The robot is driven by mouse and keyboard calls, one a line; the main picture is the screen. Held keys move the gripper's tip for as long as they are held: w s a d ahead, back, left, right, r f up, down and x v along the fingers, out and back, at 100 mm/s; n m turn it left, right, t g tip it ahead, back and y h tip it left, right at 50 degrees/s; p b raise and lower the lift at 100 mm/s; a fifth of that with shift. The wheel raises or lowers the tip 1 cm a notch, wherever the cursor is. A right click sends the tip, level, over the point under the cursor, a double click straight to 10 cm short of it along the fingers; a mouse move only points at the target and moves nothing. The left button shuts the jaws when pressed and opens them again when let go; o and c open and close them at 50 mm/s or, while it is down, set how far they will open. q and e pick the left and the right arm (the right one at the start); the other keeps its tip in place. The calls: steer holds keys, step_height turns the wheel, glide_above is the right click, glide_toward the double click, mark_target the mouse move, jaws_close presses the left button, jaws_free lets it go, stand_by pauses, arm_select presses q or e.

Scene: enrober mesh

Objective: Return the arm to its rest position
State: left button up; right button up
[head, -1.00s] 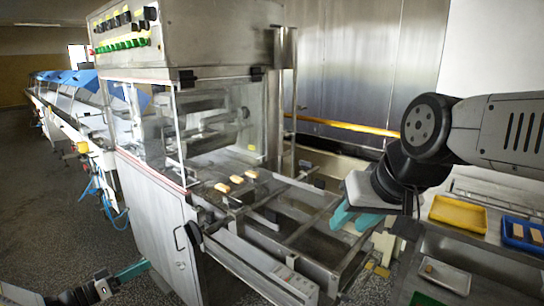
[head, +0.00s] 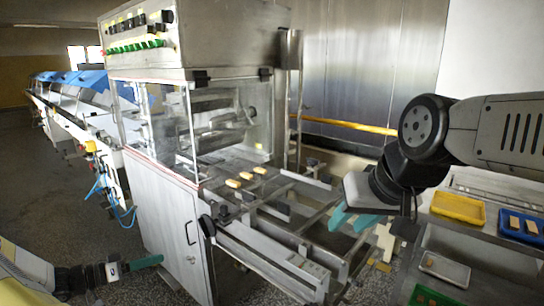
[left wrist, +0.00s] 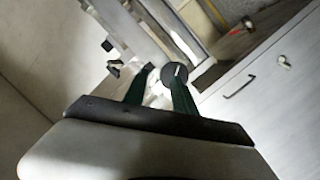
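My left gripper (head: 160,261) is at the lower left of the head view, beside the front cabinet of the enrober machine (head: 162,220) and apart from it. In the left wrist view its two dark green fingers (left wrist: 158,78) stand apart with nothing held between them. A round black knob of the machine shows beyond their tips. My right gripper (head: 352,218) is at the right end of the machine's frame, its teal fingers apart and empty. It hangs above or in front of the frame rails; I cannot tell whether it touches them.
Several small yellowish bars (head: 246,176) lie on the machine's mesh. Dark floor is clear at left.

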arm_select(q)
steer(key=s+d+r+m+g+y, duration=0.1)
steer(key=s+d+r+g+y, duration=0.25)
steer(key=d+r, duration=0.4)
steer(key=s+d+r+g+y, duration=0.2)
steer(key=d+r+g, duration=0.3)
steer(key=d+r, duration=0.25)
steer(key=s+d+r+n+t+y, duration=0.2)
steer(key=s+d+r, duration=0.1)
steer(key=s+r, duration=0.3)
steer(key=s+d+r+n+t+y, duration=0.1)
steer(key=s+d+r+t+y, duration=0.1)
steer(key=s+r, duration=0.5)
steer(key=shift+s+d+n+t+y, duration=0.35)
steer(key=shift+d+y, duration=0.2)
steer(key=shift+d, duration=0.5)
steer(key=shift+w, duration=0.15)
